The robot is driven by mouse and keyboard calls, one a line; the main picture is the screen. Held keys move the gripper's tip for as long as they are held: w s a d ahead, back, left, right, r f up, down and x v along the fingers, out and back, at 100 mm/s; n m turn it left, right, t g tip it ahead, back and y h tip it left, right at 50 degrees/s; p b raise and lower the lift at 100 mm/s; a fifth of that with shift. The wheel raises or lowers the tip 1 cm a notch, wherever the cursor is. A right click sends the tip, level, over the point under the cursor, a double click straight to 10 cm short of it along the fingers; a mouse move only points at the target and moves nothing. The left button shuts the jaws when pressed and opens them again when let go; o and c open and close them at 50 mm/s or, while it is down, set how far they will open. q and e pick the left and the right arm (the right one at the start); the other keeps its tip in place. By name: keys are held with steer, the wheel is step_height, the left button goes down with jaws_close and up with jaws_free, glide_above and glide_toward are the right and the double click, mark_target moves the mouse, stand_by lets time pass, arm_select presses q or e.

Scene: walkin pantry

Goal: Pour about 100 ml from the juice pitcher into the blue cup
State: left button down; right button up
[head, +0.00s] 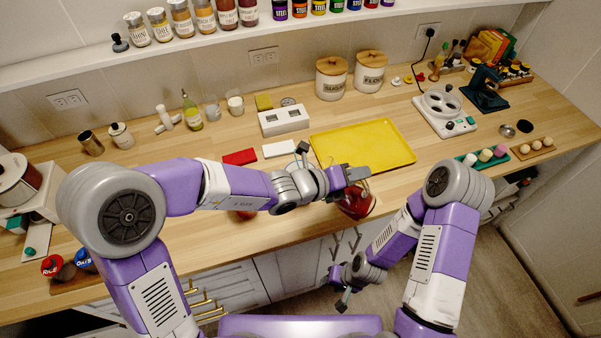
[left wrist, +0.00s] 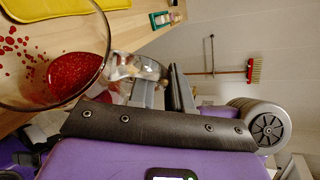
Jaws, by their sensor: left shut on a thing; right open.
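The glass juice pitcher (head: 357,205) holds red juice and is near the counter's front edge, partly hidden by my left gripper (head: 352,176). That gripper is shut on the pitcher's handle. The left wrist view looks into the pitcher's wide mouth (left wrist: 62,60), with red juice pooled inside and red drops on the wall; its clear handle (left wrist: 140,68) lies at the fingers. I cannot tell its exact tilt. A pale bluish-grey cup (head: 213,112) stands at the back of the counter; I cannot tell whether it is the blue cup. My right gripper (head: 340,286) is open and empty, below the counter edge.
A yellow tray (head: 362,146) lies behind the pitcher. A red block (head: 240,157), a white block (head: 280,149) and a white box (head: 284,119) are left of it. A red thing (head: 245,214) is partly hidden under my left arm. A hotplate (head: 444,110) stands right.

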mark_target(372, 203)
arm_select(q)
steer(key=shift+s+d+m+y+b, duration=0.1)
steer(key=shift+d+m+y+b, duration=0.2)
steer(key=shift+b, duration=0.3)
steer(key=d+f+m+y+b, duration=0.1)
steer(key=b, duration=0.3)
steer(key=s+d+f+m+y+b, duration=0.1)
steer(key=d+f+b, duration=0.1)
steer(key=b, duration=0.3)
steer(key=s+d+f+t+y+b, duration=0.1)
steer(key=f+b, duration=0.1)
steer(key=b, duration=0.3)
steer(key=shift+s+d+f+m+y, duration=0.2)
steer(key=shift+f+m+y, duration=0.05)
steer(key=shift+m+y, duration=0.15)
steer(key=shift+s+d+f+m+t+y+b, duration=0.25)
steer(key=shift+d+f+m+y+b, duration=0.2)
steer(key=shift+f+y, duration=0.3)
steer(key=shift+s+d+f+m+t+y+b, duration=0.2)
steer(key=shift+d+f+m+t+y+b, duration=0.1)
steer(key=shift+d+f+m+y, duration=0.35)
steer(key=shift+a+f, duration=0.1)
